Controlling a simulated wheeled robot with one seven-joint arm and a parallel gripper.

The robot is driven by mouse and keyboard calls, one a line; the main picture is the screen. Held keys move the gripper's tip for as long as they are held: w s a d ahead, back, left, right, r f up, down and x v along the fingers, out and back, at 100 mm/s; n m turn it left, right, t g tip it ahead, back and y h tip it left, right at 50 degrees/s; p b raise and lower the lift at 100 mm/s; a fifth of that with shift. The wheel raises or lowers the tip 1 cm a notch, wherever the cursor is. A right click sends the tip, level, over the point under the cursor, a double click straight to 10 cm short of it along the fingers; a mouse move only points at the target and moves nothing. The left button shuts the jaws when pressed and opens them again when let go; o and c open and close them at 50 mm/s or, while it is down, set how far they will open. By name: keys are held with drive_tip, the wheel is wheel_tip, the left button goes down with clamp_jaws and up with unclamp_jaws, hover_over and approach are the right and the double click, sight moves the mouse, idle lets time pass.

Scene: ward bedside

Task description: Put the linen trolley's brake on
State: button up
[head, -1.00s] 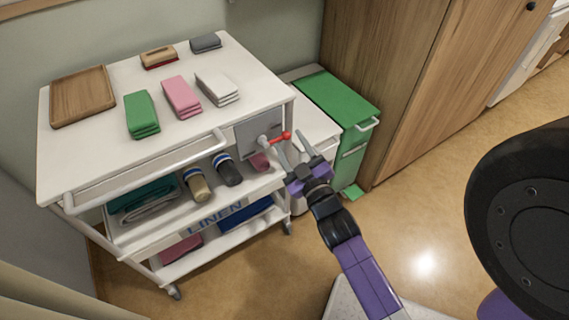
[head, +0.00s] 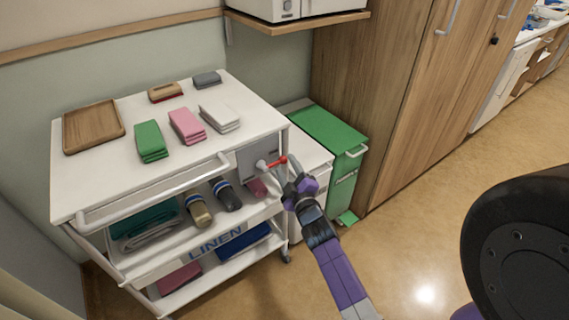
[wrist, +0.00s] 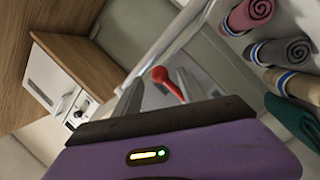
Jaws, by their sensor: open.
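The white linen trolley (head: 75,190) stands on the left in the head view, with a "LINEN" label on its front. Its brake lever (head: 277,162) is a red handle with a round knob, on a grey plate (head: 247,160) at the trolley's right front corner. The lever also shows in the wrist view (wrist: 166,80), ahead of and between the fingers. My gripper (head: 286,174) is open and close to the lever, its fingers near the red handle. I cannot tell whether a finger touches it.
Folded cloths (head: 187,126) and a wooden tray (head: 93,128) lie on the trolley top. Rolled towels (head: 197,209) lie on the shelf below. A green-lidded bin (head: 328,131) stands right of the trolley, before a wooden cupboard (head: 400,110).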

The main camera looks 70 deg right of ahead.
drive_tip(key=shift+x, duration=1.25)
